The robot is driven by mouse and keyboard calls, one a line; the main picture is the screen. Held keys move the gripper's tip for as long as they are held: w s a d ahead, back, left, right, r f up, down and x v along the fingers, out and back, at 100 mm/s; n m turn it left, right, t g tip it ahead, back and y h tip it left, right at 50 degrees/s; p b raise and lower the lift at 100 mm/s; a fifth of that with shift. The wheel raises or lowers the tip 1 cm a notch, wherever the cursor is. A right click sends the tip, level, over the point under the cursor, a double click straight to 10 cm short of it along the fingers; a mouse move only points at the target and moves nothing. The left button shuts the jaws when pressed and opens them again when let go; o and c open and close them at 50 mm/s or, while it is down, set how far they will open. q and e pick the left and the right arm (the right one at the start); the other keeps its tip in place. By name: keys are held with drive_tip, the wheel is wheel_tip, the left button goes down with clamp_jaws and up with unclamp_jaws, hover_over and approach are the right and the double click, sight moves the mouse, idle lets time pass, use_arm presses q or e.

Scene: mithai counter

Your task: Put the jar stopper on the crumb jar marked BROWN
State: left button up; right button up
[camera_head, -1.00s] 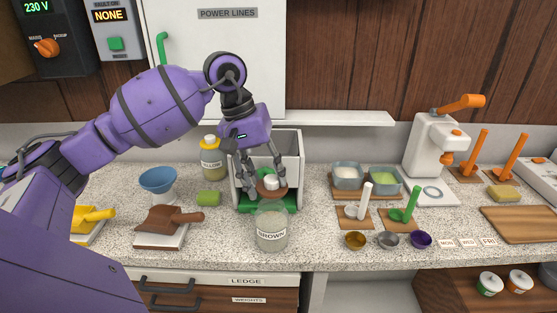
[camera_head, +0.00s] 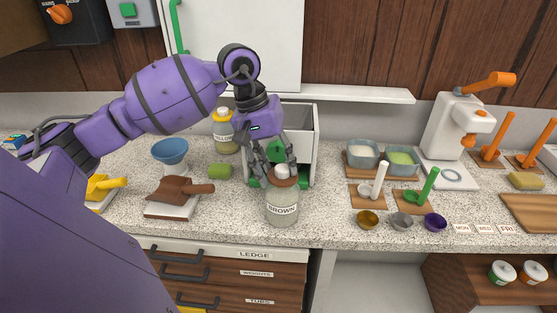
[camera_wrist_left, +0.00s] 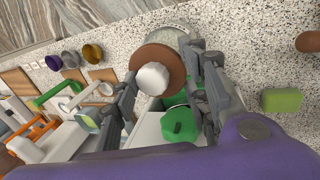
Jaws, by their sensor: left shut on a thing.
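The crumb jar marked BROWN (camera_head: 282,214) is a clear jar of pale crumbs, upright near the counter's front. The jar stopper has a brown disc and a white knob (camera_head: 282,171). My left gripper (camera_head: 279,165) is shut on the stopper and holds it over the jar's mouth. In the left wrist view the white knob (camera_wrist_left: 153,78) is between the fingers, and the brown disc (camera_wrist_left: 165,58) covers part of the jar (camera_wrist_left: 172,36). I cannot tell whether the disc touches the rim. My right gripper is not in view.
Small bowls (camera_head: 402,221) and spoon-like tools are to the right.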

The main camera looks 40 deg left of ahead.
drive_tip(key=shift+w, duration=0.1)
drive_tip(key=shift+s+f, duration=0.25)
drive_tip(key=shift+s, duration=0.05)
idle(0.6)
use_arm(q)
drive_tip(key=shift+f+b, duration=0.3)
drive_tip(key=shift+b, duration=0.1)
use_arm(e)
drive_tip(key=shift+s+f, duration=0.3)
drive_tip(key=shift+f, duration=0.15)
use_arm(q)
drive_tip(key=o, duration=0.9)
drive_tip(key=shift+r, duration=0.15)
drive_tip(key=v, duration=1.1)
drive_tip(key=shift+s+a+r, duration=0.1)
drive_tip(key=shift+r, duration=0.3)
